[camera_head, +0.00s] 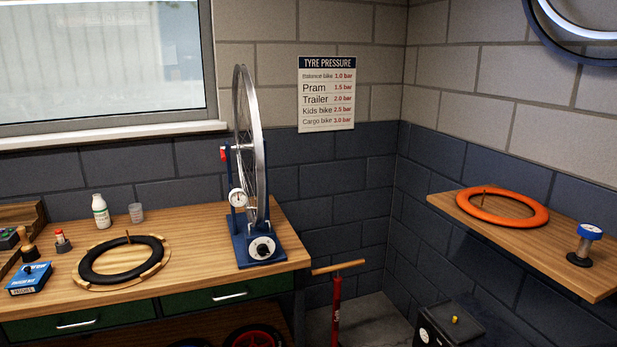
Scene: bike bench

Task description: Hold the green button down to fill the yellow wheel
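I see no yellow wheel and no clear green button in this view. A dark box (450,328) with a small yellow knob (455,320) on top stands on the floor at the bottom right, partly cut off. A blue stand (258,243) on the bench holds an upright spoked wheel (257,150) with a silver rim. The stand has a white gauge (238,198) and a dial (262,248). A small dark item with some green (8,238) sits at the far left; I cannot tell what it is. My gripper is not in view.
The wooden bench (200,240) carries a black tyre (90,275), a blue box (30,278) and a white bottle (100,211). A red floor pump (336,305) stands right of it. A right-hand shelf (455,210) holds an orange ring (535,217) and a blue-topped item (588,233).

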